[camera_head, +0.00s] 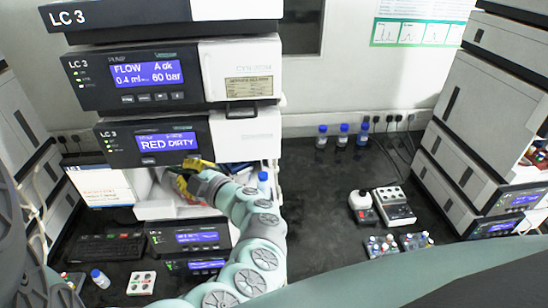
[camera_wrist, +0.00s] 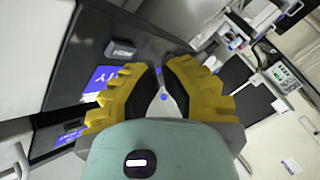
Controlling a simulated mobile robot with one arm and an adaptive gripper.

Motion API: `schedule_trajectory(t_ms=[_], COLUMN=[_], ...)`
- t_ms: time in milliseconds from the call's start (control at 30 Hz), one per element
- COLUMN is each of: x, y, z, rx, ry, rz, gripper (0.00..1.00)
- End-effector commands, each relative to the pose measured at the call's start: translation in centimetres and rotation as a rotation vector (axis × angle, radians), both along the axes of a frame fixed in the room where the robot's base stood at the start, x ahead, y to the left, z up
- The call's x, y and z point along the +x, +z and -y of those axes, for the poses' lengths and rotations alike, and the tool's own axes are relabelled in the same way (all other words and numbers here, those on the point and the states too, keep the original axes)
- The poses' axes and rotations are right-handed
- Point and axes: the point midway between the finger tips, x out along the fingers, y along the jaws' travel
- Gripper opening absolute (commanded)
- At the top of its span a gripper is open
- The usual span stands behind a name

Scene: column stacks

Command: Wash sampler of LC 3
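In the wrist view, the sampler's dark front (camera_wrist: 150,45) is seen tilted, with a raised dark key (camera_wrist: 122,50) and part of a blue screen (camera_wrist: 102,82). My gripper (camera_head: 172,172) has yellow fingers just below the sampler's display; I cannot tell whether it touches the module. In the wrist view, my gripper's fingertips (camera_wrist: 160,66) are close together with a narrow gap, and nothing held is visible.
Above the sampler is the LC 3 pump (camera_head: 240,72), displaying flow 0.4 ml and 60 bar. A keyboard (camera_head: 105,247) and white monitor (camera_head: 102,187) stand left. Blue-capped bottles (camera_head: 342,136) stand by the back wall. Another module stack (camera_head: 480,120) is at right. The middle bench has free room.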

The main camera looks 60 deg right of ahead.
Motion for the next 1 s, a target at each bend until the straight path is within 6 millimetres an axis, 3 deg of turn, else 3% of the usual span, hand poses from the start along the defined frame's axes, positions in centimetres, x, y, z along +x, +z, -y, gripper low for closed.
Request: schedule_trajectory(t_ms=[1000], x=[0.78], y=[-0.05], z=[0.83], rx=[-0.001], ry=[0.001], rz=[0.000], gripper=[0.00])
